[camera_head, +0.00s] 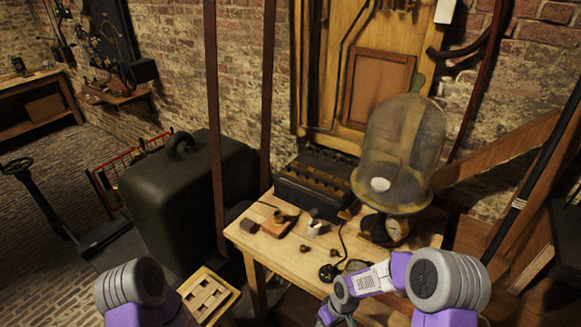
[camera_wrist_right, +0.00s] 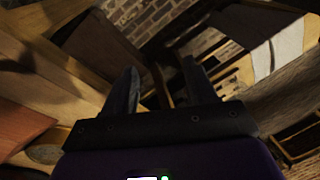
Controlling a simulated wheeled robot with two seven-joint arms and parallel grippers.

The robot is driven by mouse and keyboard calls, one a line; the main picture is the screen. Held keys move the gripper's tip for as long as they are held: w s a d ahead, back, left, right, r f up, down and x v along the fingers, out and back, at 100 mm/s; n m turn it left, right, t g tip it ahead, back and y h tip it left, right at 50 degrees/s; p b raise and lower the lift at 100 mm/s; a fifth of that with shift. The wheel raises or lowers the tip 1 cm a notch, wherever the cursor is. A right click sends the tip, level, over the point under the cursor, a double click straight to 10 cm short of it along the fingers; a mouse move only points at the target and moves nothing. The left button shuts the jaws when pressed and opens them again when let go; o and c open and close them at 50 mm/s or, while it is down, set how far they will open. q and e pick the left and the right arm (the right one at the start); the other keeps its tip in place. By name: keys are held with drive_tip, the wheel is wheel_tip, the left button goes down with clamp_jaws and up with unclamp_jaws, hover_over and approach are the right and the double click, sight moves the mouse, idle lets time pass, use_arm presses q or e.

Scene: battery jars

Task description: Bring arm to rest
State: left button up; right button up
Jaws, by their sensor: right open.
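My right arm (camera_head: 375,280) shows at the lower right of the head view, in front of the table's front edge. My right gripper (camera_wrist_right: 165,85) shows in the right wrist view, with its two dark fingers apart and nothing between them. Its fingertips do not show clearly in the head view. My left arm (camera_head: 135,290) shows only as a grey and purple joint at the lower left, and the left gripper is out of view.
A wooden table (camera_head: 285,262) carries small jars (camera_head: 314,225), a dark slotted box (camera_head: 315,180) and a glass dome (camera_head: 405,140) on a scale-like base. A wooden crate (camera_head: 208,295) stands low at the front left. A big dark case (camera_head: 180,195) stands left of the table.

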drive_tip(key=s+f+m+y, duration=0.1)
drive_tip(key=s+f+m, duration=0.3)
drive_tip(key=s, duration=0.4)
drive_tip(key=s+a+f+m+t+b, duration=0.1)
drive_tip(key=s+f+m, duration=0.3)
drive_tip(key=s, duration=0.3)
drive_tip(key=shift+s+f+m+y, duration=0.4)
drive_tip(key=shift+f, duration=0.25)
